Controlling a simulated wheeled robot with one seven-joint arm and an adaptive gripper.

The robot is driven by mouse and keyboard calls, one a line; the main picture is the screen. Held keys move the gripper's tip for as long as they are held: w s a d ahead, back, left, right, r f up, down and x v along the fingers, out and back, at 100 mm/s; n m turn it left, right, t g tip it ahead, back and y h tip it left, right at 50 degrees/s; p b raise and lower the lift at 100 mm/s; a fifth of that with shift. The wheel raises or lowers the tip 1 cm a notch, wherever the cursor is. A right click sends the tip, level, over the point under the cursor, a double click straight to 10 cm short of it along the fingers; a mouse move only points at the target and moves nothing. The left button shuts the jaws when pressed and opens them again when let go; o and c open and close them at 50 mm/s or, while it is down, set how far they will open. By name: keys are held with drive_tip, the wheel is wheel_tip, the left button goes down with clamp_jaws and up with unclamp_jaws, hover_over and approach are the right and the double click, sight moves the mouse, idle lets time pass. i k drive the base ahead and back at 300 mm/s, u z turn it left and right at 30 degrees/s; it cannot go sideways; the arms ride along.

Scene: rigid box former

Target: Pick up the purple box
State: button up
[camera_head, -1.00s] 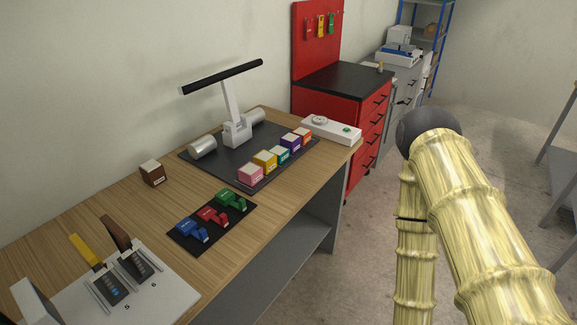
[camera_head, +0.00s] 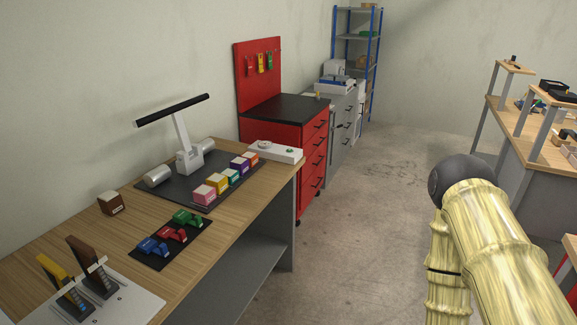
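The purple box (camera_head: 240,164) is a small box with a pale top. It stands in a row of coloured boxes on the black mat (camera_head: 163,191) on the wooden bench. An orange-red box (camera_head: 252,158) is beside it at the far end, and a teal box (camera_head: 231,175) is on its near side. My arm shows at the right as thick pale-yellow links, well away from the boxes. My gripper is out of view.
The row also holds a yellow box (camera_head: 217,183) and a pink box (camera_head: 204,195). A white device (camera_head: 276,152) and red cabinet (camera_head: 285,122) are beyond. Open floor (camera_head: 370,210) lies right of the bench (camera_head: 215,250).

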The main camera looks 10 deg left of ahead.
sight(243, 168)
drive_tip(key=z, duration=1)
drive_tip(key=i, duration=2.95)
drive_tip(key=u, duration=3.1)
